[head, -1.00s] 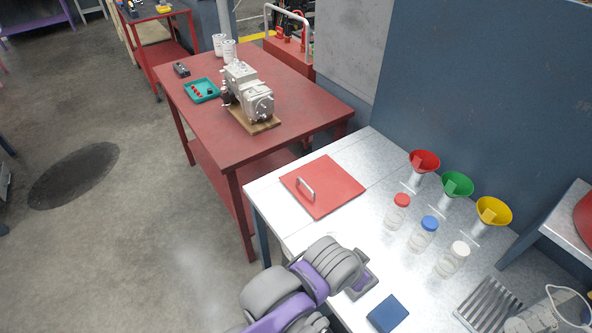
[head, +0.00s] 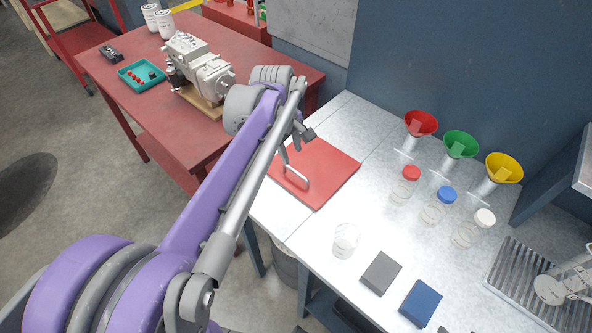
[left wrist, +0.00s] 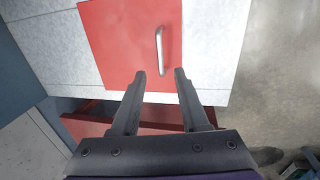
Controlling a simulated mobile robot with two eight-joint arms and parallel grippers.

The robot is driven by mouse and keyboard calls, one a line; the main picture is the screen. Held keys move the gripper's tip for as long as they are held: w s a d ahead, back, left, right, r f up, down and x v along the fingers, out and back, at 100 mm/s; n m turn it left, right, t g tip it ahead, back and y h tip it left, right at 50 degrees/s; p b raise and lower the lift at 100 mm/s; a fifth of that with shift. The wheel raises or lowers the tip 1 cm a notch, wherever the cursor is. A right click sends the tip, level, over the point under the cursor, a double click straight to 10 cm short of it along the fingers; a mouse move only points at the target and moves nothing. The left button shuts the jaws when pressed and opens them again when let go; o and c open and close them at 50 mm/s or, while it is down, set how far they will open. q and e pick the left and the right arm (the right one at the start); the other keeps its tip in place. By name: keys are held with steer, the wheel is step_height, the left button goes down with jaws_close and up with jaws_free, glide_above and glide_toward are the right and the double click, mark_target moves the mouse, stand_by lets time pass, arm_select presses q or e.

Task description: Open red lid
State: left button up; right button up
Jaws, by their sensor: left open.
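The red lid (head: 322,170) is a flat red square plate with a metal bar handle (head: 296,178), lying on the light metal worktop. In the left wrist view the lid (left wrist: 122,40) is at the top, and its handle (left wrist: 159,50) stands just beyond my fingertips. My left gripper (head: 296,146) is open and empty above the lid, near the handle. In the left wrist view my left gripper (left wrist: 160,74) has its fingers spread, with the handle ahead of the gap and apart from them. My right gripper is out of view.
Jars with red (head: 411,172), blue (head: 446,193) and white (head: 485,217) caps stand right of the lid, below coloured funnels (head: 461,144). A clear beaker (head: 345,240) and dark blocks (head: 381,273) are nearer. A red table (head: 160,115) with an engine part (head: 199,70) stands behind left.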

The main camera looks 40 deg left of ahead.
mark_target(297, 172)
arm_select(q)
steer(key=f, duration=0.3)
steer(key=w+f, duration=0.1)
steer(key=f, duration=0.2)
steer(key=w+f, duration=0.1)
steer(key=f, duration=0.2)
steer(key=shift+d+f+b, duration=0.1)
steer(key=shift+d+b, duration=0.1)
steer(key=shift+b, duration=0.1)
steer(key=shift+s, duration=0.1)
jaws_close()
stand_by(0.9)
